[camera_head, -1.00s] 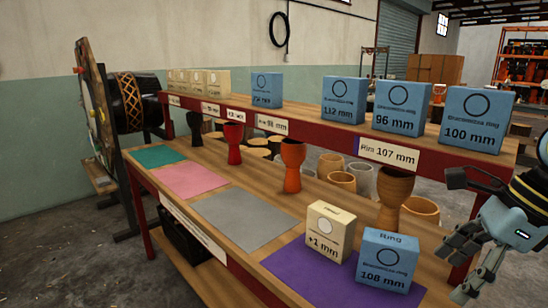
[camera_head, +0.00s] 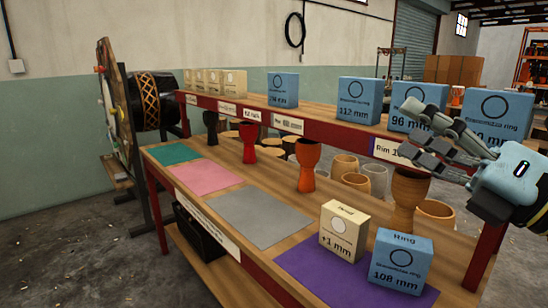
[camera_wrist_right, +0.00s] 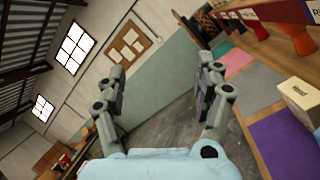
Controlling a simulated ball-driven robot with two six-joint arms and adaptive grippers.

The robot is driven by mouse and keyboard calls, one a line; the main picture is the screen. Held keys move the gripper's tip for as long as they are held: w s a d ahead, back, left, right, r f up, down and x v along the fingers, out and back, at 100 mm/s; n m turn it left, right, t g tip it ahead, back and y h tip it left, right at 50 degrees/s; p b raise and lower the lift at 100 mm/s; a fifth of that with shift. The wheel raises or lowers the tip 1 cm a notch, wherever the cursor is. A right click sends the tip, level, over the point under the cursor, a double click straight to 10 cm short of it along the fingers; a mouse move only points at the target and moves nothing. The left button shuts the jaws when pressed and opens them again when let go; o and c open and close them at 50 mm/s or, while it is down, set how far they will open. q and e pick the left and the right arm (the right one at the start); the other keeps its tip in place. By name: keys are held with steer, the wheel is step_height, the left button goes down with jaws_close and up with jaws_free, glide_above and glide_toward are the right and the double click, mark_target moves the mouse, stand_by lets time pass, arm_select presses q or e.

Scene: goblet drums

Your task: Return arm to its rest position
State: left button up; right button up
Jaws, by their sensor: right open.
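My right gripper (camera_head: 430,132) is at the right of the head view, raised above the bench in front of the 96 mm box (camera_head: 408,112) and the 100 mm box (camera_head: 496,112) on the shelf. In the right wrist view its two fingers (camera_wrist_right: 160,95) stand wide apart with nothing between them. The cream +1 mm box (camera_head: 343,232) and the blue 108 mm ring box (camera_head: 401,262) stand at the purple mat (camera_head: 315,275), below and left of the gripper. My left gripper is not seen.
A red drum (camera_head: 248,143), an orange drum (camera_head: 307,165) and a brown drum (camera_head: 405,195) stand on the bench (camera_head: 215,180). Teal, pink and grey mats lie bare. The raised shelf (camera_head: 320,128) carries several boxes. A large wheel-like board stands at the left.

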steer(key=d+f+m+t+h, duration=0.35)
steer(key=d+m+h, duration=1.1)
steer(key=m, duration=0.75)
steer(key=s+d+f+m+g+h, duration=0.1)
steer(key=s+f+m+g+h, duration=0.15)
steer(key=f+m, duration=0.2)
steer(key=s+d+f+m+g+h, duration=0.1)
steer(key=s+f+m+g+h, duration=0.1)
steer(key=s+f+m+g, duration=0.3)
steer(key=s+a+f+m+g+y, duration=0.1)
steer(key=s+a+f+g+y, duration=0.1)
steer(key=s+a+f+g, duration=0.4)
steer(key=s+a+f+m+g+y, duration=0.2)
steer(key=s+f+g+y, duration=0.1)
steer(key=s+f, duration=0.6)
steer(key=s+d+f+g, duration=0.1)
steer(key=d+f, duration=0.1)
steer(key=f, duration=1)
steer(key=s+d+f, duration=0.1)
steer(key=s+f, duration=0.1)
steer(key=f, duration=1.1)
steer(key=s+d+f+g, duration=0.1)
steer(key=s+f, duration=1.5)
steer(key=s, duration=0.1)
steer(key=shift+s+f+g, duration=0.15)
steer(key=shift+s+g, duration=0.15)
steer(key=shift+s, duration=0.1)
